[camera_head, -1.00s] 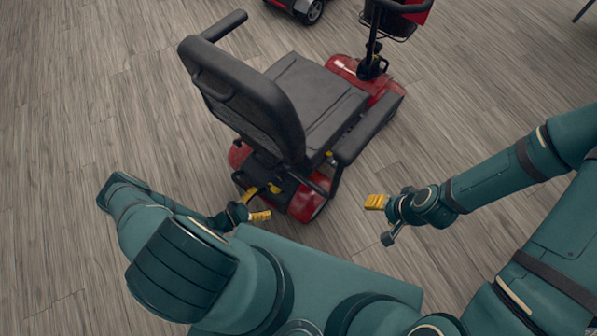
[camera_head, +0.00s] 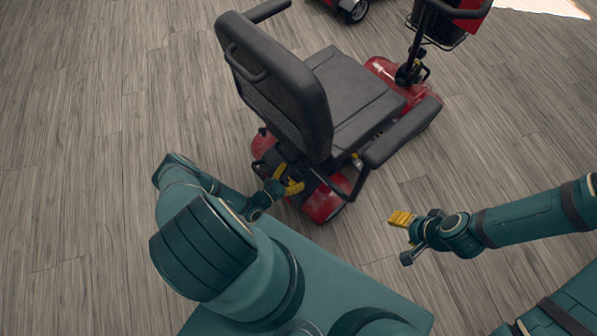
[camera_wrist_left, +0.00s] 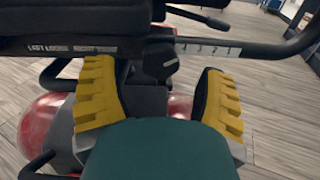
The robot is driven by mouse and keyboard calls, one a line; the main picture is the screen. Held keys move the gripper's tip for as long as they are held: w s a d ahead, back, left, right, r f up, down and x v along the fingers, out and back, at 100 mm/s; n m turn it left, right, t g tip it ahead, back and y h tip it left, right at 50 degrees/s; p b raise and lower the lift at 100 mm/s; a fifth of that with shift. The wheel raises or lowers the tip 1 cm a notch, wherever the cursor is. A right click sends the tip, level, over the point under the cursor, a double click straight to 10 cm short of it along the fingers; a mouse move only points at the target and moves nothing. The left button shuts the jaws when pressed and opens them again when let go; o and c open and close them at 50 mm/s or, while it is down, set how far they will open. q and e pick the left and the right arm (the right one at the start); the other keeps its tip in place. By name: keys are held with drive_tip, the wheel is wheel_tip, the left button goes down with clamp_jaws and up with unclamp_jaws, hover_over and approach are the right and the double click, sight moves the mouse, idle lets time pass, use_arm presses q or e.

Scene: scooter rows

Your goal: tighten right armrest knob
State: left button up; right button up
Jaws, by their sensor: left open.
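The scooter's right armrest (camera_head: 400,138) is a black pad on the right side of the grey seat (camera_head: 352,95), seen from behind. In the left wrist view a dark knob (camera_wrist_left: 160,60) sits under the seat edge, where a bar with a numbered scale (camera_wrist_left: 215,49) enters; white lettering about loose and tight is beside it. My left gripper (camera_head: 288,183) is behind the seat back, low near the red rear. In the left wrist view it (camera_wrist_left: 160,98) is open, its yellow fingers below and either side of the knob, apparently apart from it. My right gripper (camera_head: 402,219) is right of the scooter, touching nothing visible.
The seat back (camera_head: 275,85) stands above my left gripper. The red rear cover (camera_head: 328,198) is close beside it. The front basket (camera_head: 437,28) and another scooter's wheel (camera_head: 353,10) are farther away. Wood-look floor (camera_head: 100,130) is clear to the left and right.

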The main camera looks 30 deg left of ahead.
use_arm(q)
drive_tip(key=shift+x, duration=1.3)
drive_tip(key=shift+c, duration=0.2)
drive_tip(key=c, duration=1.1)
drive_tip(key=shift+c, duration=0.2)
